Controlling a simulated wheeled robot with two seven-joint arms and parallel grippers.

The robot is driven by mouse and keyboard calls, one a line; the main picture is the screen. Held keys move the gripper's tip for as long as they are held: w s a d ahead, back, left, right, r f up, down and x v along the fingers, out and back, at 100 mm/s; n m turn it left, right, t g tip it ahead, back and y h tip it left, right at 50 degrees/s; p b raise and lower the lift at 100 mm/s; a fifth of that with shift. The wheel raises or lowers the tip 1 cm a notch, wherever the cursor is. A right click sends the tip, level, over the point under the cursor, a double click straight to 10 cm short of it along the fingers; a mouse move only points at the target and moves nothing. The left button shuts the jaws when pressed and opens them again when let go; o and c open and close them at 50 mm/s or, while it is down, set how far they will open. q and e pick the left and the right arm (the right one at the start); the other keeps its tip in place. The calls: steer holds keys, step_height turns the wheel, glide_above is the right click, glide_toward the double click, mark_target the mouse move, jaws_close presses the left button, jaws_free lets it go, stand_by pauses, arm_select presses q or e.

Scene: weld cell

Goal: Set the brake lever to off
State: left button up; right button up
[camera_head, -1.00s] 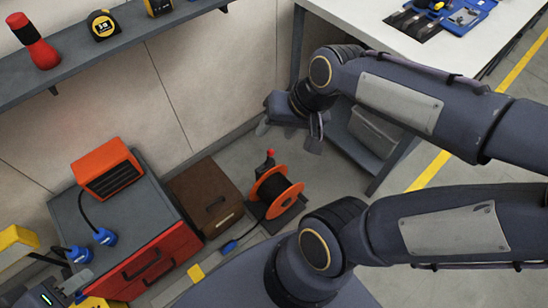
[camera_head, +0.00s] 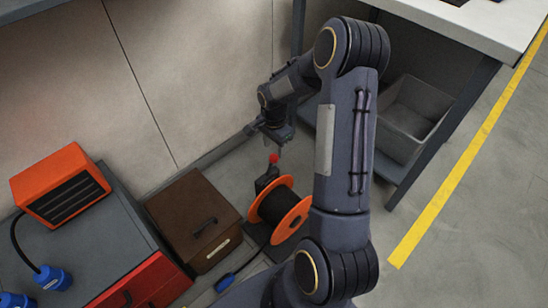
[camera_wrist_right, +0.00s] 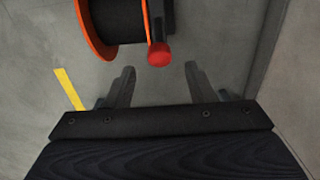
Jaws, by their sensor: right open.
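The brake lever's red knob (camera_head: 273,158) stands at the back of a cable reel (camera_head: 280,208) with orange flanges and a dark drum. The wrist view shows the knob (camera_wrist_right: 160,54) beside the reel (camera_wrist_right: 112,22). My right gripper (camera_head: 268,138) is open and empty, close to the knob on its far side in the head view. In the wrist view the knob lies just beyond the gap between the fingertips (camera_wrist_right: 160,69), roughly centred, and the fingers are not around it. My left gripper is not in view.
A brown box (camera_head: 193,218) with a handle stands left of the reel. An orange heater (camera_head: 62,184) sits on a grey-topped red cabinet (camera_head: 143,284). A wall runs behind, and a bench (camera_head: 470,30) with a grey bin (camera_head: 412,118) beneath stands right.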

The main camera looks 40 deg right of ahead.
mark_target(274, 156)
step_height(274, 156, down, 4)
steer(key=shift+f+b, duration=0.15)
steer(key=shift+b, duration=0.45)
jaws_close()
